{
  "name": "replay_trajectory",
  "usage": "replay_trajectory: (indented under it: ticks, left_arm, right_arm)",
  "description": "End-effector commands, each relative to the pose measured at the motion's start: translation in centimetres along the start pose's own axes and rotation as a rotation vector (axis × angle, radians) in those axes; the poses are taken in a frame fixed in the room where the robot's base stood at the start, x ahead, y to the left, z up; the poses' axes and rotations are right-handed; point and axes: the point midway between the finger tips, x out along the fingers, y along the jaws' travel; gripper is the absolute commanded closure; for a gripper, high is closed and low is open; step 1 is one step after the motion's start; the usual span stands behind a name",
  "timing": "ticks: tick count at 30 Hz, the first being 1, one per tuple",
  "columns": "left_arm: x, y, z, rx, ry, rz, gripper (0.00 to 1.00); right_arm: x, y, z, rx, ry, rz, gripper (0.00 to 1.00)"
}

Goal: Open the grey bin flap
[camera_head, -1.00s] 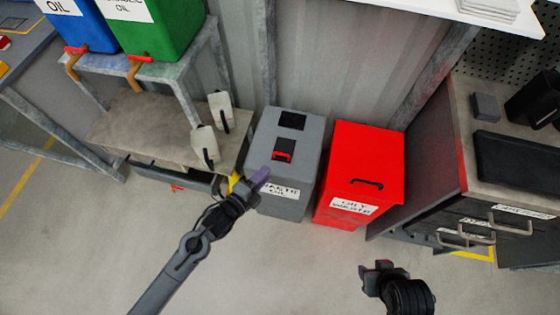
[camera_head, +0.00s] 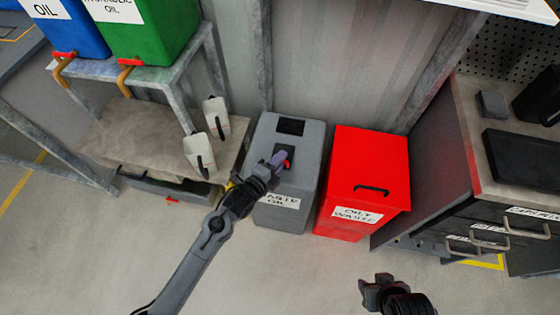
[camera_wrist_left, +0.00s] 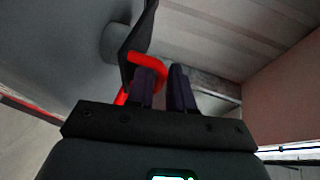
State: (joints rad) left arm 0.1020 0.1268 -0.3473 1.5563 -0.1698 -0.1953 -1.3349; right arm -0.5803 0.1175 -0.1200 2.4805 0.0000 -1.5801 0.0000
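The grey bin (camera_head: 306,170), labelled waste oil, stands against the wall. Its small black flap with a red handle (camera_head: 290,151) is on top, partly hidden by my left gripper (camera_head: 278,158). In the left wrist view the red handle (camera_wrist_left: 148,61) lies just beyond and beside the left purple finger, with the black flap plate (camera_wrist_left: 137,38) next to it. A gap shows between the two purple fingers (camera_wrist_left: 164,88), so this gripper is open. I cannot tell whether the handle is touched. My right gripper (camera_head: 374,290) is low in the head view, away from the bins; its fingers are unclear.
A red oily waste bin (camera_head: 370,165) stands close to the right of the grey bin. A bench with white jugs (camera_head: 198,152) is on the left, and a drawer cabinet (camera_head: 490,215) on the right. The floor (camera_head: 300,275) in front is clear.

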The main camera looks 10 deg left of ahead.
Motion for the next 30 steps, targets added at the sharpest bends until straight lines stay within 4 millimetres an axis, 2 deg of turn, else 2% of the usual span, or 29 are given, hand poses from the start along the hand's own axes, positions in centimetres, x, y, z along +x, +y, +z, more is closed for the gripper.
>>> replay_trajectory:
  ticks: [11, 15, 25, 30]
  left_arm:
    - [0.41, 0.0, -0.04, 0.0, 0.001, 0.001, 0.79]
    - [0.41, 0.0, -0.04, 0.0, 0.001, 0.001, 1.0]
    - [0.39, -0.03, -0.04, 0.0, 0.001, 0.001, 1.0]
    - [0.19, -0.43, 0.22, -0.005, -0.004, 0.014, 1.0]
  right_arm:
    - [0.16, 0.02, 0.07, -0.001, -0.001, 0.001, 0.57]
    - [0.17, 0.04, 0.08, -0.002, -0.001, 0.002, 0.57]
    - [0.13, 0.11, 0.09, -0.005, -0.002, 0.004, 0.57]
    - [-0.64, 0.13, -0.16, -0.005, -0.002, 0.003, 0.57]
